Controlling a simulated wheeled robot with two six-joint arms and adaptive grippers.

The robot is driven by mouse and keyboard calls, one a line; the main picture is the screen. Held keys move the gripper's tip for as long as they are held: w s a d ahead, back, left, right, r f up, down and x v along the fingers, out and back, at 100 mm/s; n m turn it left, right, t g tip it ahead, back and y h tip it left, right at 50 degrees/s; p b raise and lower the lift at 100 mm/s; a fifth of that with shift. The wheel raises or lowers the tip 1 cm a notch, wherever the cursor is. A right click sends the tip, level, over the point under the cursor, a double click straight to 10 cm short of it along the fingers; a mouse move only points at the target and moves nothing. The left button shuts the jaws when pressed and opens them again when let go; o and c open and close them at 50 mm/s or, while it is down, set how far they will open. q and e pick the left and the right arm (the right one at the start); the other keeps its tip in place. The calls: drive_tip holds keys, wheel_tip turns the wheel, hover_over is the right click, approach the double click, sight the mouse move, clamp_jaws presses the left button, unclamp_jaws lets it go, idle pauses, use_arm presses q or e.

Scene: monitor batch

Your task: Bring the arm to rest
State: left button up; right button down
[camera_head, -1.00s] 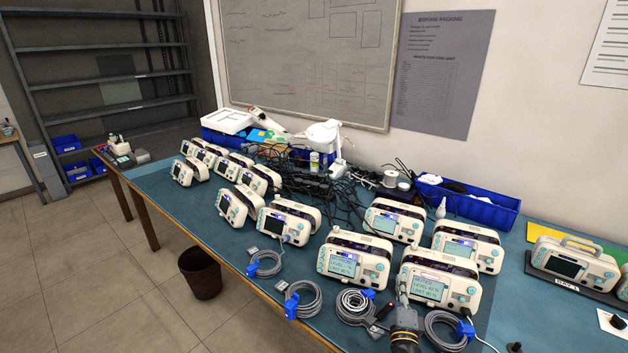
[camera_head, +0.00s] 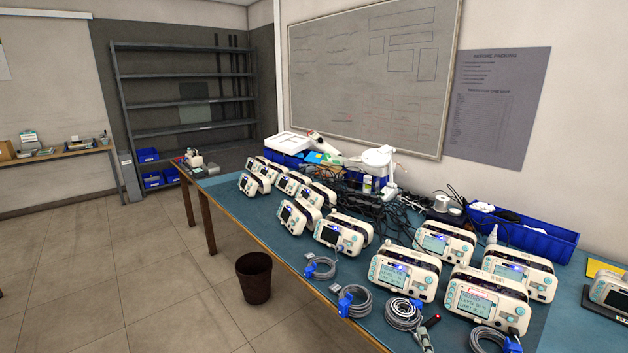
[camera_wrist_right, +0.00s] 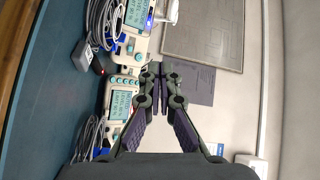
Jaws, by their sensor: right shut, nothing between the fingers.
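Cream monitors with teal buttons stand upright on the blue table mat. The nearest monitor (camera_head: 487,297) has a lit text screen that starts with "MUTED". Another lit monitor (camera_head: 405,273) stands left of it. In the right wrist view, monitors (camera_wrist_right: 124,95) appear turned sideways, left of and behind the fingers. My left gripper is in neither view.
Coiled grey cables (camera_head: 354,301) with blue clips lie along the table's front edge. Black cables, a white lamp (camera_head: 376,163) and a blue bin (camera_head: 522,232) are at the back. A brown waste bin (camera_head: 254,278) stands on the floor. The floor at left is clear.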

drive_tip(key=s+a+f+n+g+y, duration=0.45)
drive_tip(key=s+a+n+g, duration=0.35)
drive_tip(key=n, duration=0.4)
drive_tip(key=s+d+n+g+h, duration=0.2)
drive_tip(key=s+n+g, duration=0.1)
drive_tip(key=s, duration=0.6)
drive_tip(key=s+d+n+g+h, duration=0.2)
drive_tip(key=s+g, duration=0.2)
drive_tip(key=s, duration=0.6)
wheel_tip(320, 180, down, 26)
drive_tip(key=s+d+g, duration=0.1)
drive_tip(key=s+d, duration=0.1)
drive_tip(key=d, duration=0.1)
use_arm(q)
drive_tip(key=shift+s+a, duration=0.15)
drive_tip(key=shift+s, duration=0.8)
use_arm(e)
drive_tip(key=s+d+f+g, duration=0.1)
drive_tip(key=s+f, duration=1.6)
drive_tip(key=s, duration=0.1)
drive_tip(key=shift+s+f, duration=0.15)
drive_tip(key=shift+s, duration=0.25)
